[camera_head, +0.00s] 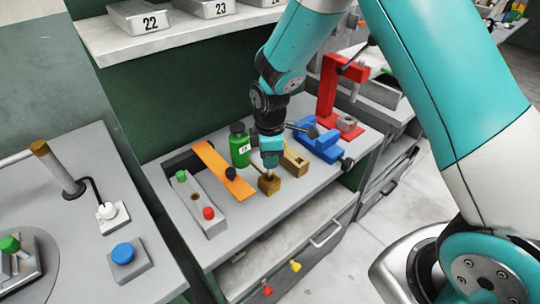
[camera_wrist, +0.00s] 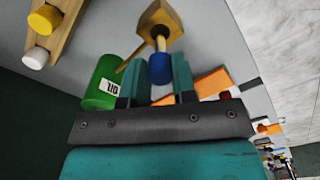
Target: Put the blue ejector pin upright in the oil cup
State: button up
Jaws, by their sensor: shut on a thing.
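My gripper (camera_wrist: 161,78) is shut on the blue ejector pin (camera_wrist: 160,69), with its blue head between the two teal fingers. The pin's pale shaft points away from the fingers toward a small brown block-shaped cup (camera_wrist: 174,19), which I take as the oil cup. The shaft's far end meets the cup's opening; how deep it sits I cannot tell. In the head view my gripper (camera_head: 270,163) is directly above this cup (camera_head: 269,186), and the pin is mostly hidden. A green oil bottle (camera_head: 240,148) stands just left of my gripper; it also shows in the wrist view (camera_wrist: 103,82).
A wooden block (camera_head: 294,162) lies right of the cup, with a blue vise (camera_head: 320,142) and red press (camera_head: 328,85) behind. An orange bar (camera_head: 222,170) and grey button box (camera_head: 200,205) lie left. The bench front (camera_head: 270,215) is clear.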

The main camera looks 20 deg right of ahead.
aim_at(270, 175)
jog(key=shift+f+b, duration=1.5)
jog(key=shift+f, duration=0.75)
jog(key=o, duration=1)
notch_tip(270, 175, up, 18)
jog(key=b, duration=0.2)
jog(key=shift+f, duration=0.2)
jog(key=s+a+r+m+y, duration=0.2)
jog(key=s+m, duration=0.2)
jog(key=s, duration=0.8)
jog(key=s+a+r+m+y, duration=0.2)
jog(key=s+m, duration=0.1)
jog(key=s, duration=0.9)
jog(key=shift+s+a+r+m, duration=0.15)
jog(key=shift+s+a+m, duration=0.2)
jog(key=shift+a+m, duration=0.05)
